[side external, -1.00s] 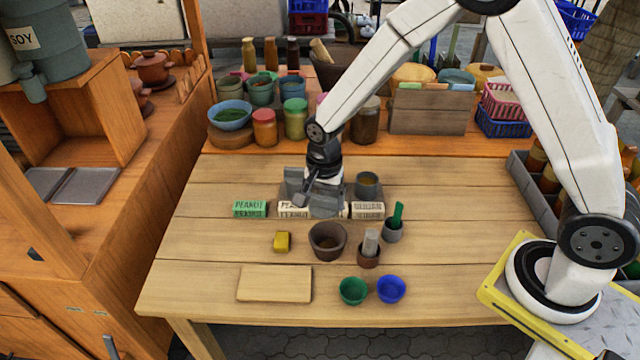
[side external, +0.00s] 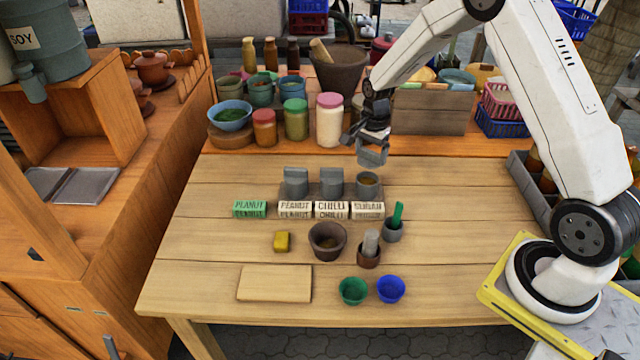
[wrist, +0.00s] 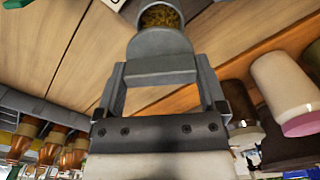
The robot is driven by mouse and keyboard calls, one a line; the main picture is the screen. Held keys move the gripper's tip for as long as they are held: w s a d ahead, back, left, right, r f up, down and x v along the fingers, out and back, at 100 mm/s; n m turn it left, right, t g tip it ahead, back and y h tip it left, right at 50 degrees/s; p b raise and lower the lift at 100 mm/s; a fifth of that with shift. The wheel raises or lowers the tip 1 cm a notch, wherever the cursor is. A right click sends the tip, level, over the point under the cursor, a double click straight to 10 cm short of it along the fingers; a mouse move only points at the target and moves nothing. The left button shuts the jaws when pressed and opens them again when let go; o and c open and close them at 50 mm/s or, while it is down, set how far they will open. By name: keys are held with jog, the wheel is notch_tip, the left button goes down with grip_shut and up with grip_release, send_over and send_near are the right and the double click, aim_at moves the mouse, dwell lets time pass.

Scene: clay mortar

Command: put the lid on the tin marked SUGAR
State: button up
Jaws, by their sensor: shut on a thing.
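My gripper (side external: 371,137) is shut on a grey lid (side external: 372,154), held in the air behind and above the right-hand tin. In the wrist view the lid (wrist: 160,55) sits between the two fingers. The right-hand tin (side external: 368,186) is grey, upright and open, with brown contents; its mouth also shows in the wrist view (wrist: 160,16), just beyond the lid. The label (side external: 368,209) in front of it is too blurred to read surely. Two other grey tins, left (side external: 296,183) and middle (side external: 332,183), look covered; their labels read PEANUT (side external: 295,209) and CHILLI (side external: 331,209).
A green PEANUT block (side external: 250,209) lies left of the labels. In front stand a brown mortar (side external: 327,242), small pots, a yellow block (side external: 282,241), and green and blue bowls. Jars, including a white one (side external: 330,122), line the back. The table's left side is clear.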

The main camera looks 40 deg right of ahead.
jog(key=shift+f, duration=0.15)
jog(key=shift+f, duration=2.2)
jog(key=shift+f, duration=0.5)
dwell(0.4)
jog(key=o, duration=0.9)
jog(key=shift+r, duration=0.1)
jog(key=shift+r, duration=3.45)
